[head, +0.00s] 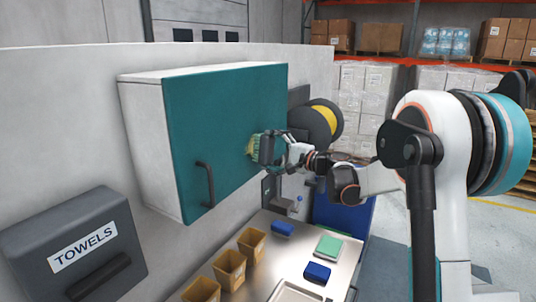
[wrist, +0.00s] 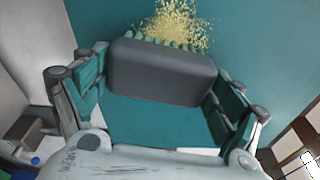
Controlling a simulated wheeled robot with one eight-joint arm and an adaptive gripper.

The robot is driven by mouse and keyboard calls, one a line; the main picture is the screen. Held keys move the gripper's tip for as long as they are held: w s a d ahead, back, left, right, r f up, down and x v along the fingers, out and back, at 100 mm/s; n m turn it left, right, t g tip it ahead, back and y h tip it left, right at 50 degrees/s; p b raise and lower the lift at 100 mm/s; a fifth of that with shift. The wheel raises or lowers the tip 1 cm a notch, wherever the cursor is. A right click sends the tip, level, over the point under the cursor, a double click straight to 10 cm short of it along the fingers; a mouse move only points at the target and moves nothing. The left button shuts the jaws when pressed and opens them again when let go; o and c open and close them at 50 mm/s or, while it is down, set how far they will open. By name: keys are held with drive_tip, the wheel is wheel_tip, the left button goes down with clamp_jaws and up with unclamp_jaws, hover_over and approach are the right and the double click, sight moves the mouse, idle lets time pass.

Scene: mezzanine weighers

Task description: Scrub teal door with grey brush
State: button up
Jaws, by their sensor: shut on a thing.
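The teal door (head: 215,120) is the front of a white wall cabinet and is shut, with a dark handle (head: 206,185) low on its left side. My gripper (head: 268,149) is at the door's right part, shut on the grey brush (wrist: 163,72). In the wrist view the brush is a grey block between two teal finger pads, with green bristles along its far edge facing the door. A speckled yellow patch (wrist: 175,22) marks the door just beyond the bristles. I cannot tell whether the bristles touch the door.
A steel counter (head: 290,252) below holds tan bins (head: 229,268), blue blocks (head: 317,272) and a green-topped pad (head: 329,245). A dark reel with yellow (head: 323,118) hangs right of the cabinet.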

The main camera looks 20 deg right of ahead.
drive_tip(key=w+d, duration=0.3)
drive_tip(key=shift+b, duration=0.35)
drive_tip(key=shift+a, duration=0.15)
drive_tip(key=shift+s+a+b, duration=0.7)
drive_tip(key=shift+s+a, duration=3.45)
drive_tip(key=shift+s, duration=0.1)
drive_tip(key=shift+r+p, duration=0.85)
drive_tip(key=shift+r, duration=0.5)
drive_tip(key=w+d+b, duration=0.1)
drive_tip(key=w+d, duration=0.7)
drive_tip(key=shift+w+d, duration=0.25)
drive_tip(key=shift+f, duration=0.1)
